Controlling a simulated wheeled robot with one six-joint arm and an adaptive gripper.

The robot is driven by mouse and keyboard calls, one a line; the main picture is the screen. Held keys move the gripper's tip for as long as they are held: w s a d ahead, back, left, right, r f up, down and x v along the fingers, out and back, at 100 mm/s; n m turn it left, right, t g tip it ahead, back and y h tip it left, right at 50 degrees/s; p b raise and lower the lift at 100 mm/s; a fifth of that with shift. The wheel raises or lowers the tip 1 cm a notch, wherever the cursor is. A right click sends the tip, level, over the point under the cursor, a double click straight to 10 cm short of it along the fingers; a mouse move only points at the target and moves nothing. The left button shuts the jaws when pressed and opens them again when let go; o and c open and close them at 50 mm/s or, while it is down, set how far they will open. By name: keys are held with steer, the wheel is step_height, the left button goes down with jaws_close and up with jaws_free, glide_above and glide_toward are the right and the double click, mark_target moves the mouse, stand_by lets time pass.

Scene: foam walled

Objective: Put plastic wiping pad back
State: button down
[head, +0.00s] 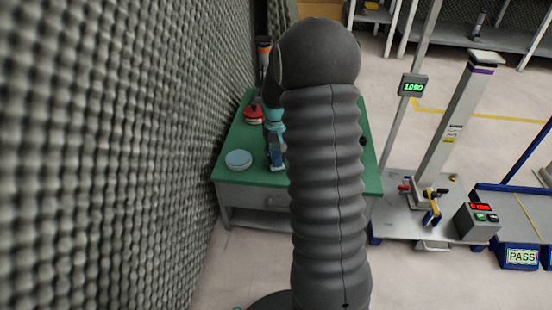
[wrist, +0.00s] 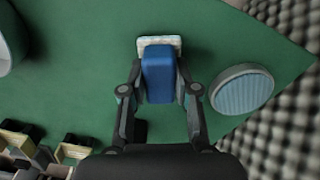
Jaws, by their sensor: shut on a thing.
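The wiping pad appears as a blue block (wrist: 159,78) with a pale, textured layer (wrist: 148,42) showing at its far end in the wrist view. My gripper (wrist: 162,92) is shut on the blue block, with one finger on each side. In the head view the blue block (head: 277,158) shows over the green-topped table, just left of my arm, which hides much of the gripper. I cannot tell whether the pad touches the table. A round, pale blue ribbed disc (wrist: 242,90) lies right of the pad; it also shows in the head view (head: 239,159).
The green table (head: 232,172) stands beside a grey foam wall (head: 120,150). A red item (head: 253,115) sits toward its back left. Several small bins (wrist: 20,135) show at the wrist view's lower left. A test stand (head: 455,130) is right of the table.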

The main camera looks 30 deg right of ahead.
mark_target(276, 154)
steer(key=shift+f, duration=0.35)
steer(key=c, duration=0.9)
jaws_free()
steer(key=shift+o, duration=0.2)
steer(key=shift+r, duration=0.1)
step_height(276, 154, up, 10)
steer(key=shift+r+p, duration=0.15)
steer(key=shift+p, duration=0.8)
steer(key=s+a+r+n+t, duration=0.1)
steer(key=s+a+r+t, duration=0.2)
steer(key=s+a+r, duration=0.85)
steer(key=s+a+n+t, duration=0.1)
steer(key=s+a, duration=0.4)
steer(key=s, duration=1.1)
steer(key=shift+s+r+t, duration=0.25)
steer(key=shift+r+t, duration=0.2)
steer(key=shift+t, duration=0.35)
